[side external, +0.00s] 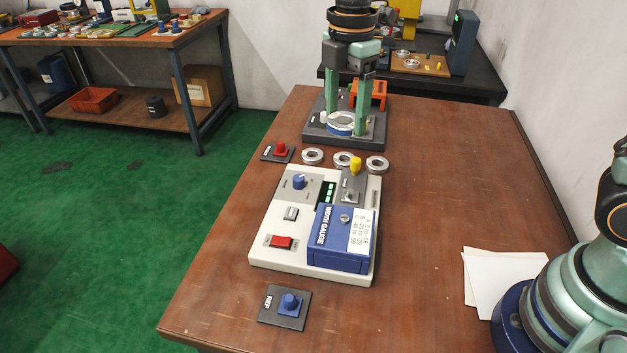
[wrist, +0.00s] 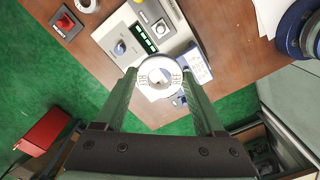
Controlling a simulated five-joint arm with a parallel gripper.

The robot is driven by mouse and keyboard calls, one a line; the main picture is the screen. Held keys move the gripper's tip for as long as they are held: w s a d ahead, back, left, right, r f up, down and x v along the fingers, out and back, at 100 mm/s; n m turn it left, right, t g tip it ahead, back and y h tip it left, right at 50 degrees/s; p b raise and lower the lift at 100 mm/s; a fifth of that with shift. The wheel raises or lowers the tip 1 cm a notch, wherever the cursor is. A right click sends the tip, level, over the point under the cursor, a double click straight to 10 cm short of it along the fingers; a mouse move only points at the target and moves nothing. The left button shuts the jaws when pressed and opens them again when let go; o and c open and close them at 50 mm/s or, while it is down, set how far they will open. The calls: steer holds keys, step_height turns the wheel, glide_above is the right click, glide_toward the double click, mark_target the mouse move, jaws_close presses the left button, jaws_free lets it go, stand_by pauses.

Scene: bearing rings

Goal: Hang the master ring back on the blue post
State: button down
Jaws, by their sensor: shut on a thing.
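My gripper (side external: 344,125) has its two green fingers closed on the master ring (side external: 340,125), a pale ring with a blue outer band. In the side view the ring appears in front of the dark fixture at the far end of the table; its exact height is hard to tell. In the wrist view the ring's white, marked face (wrist: 160,75) sits between the fingertips. The blue post (side external: 290,302) stands bare on a dark plate labelled REF at the near end of the table, well away from my gripper.
The width gauge (side external: 300,235) lies between my gripper and the blue post. Several loose metal rings (side external: 312,156) lie beyond it. A red post (side external: 280,150) on a small plate is at the left. Papers (side external: 515,285) lie at the right. The table's right middle is clear.

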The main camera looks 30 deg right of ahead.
steer(key=s+a+f+n, duration=0.2)
steer(key=s+a+f, duration=0.3)
steer(key=a, duration=0.5)
steer(key=n, duration=0.3)
glide_above(290, 296)
step_height(290, 296, down, 8)
steer(key=shift+w+f, duration=0.1)
steer(key=shift+f, duration=2.25)
steer(key=shift+f, duration=1.7)
jaws_free()
steer(key=shift+r, duration=3.8)
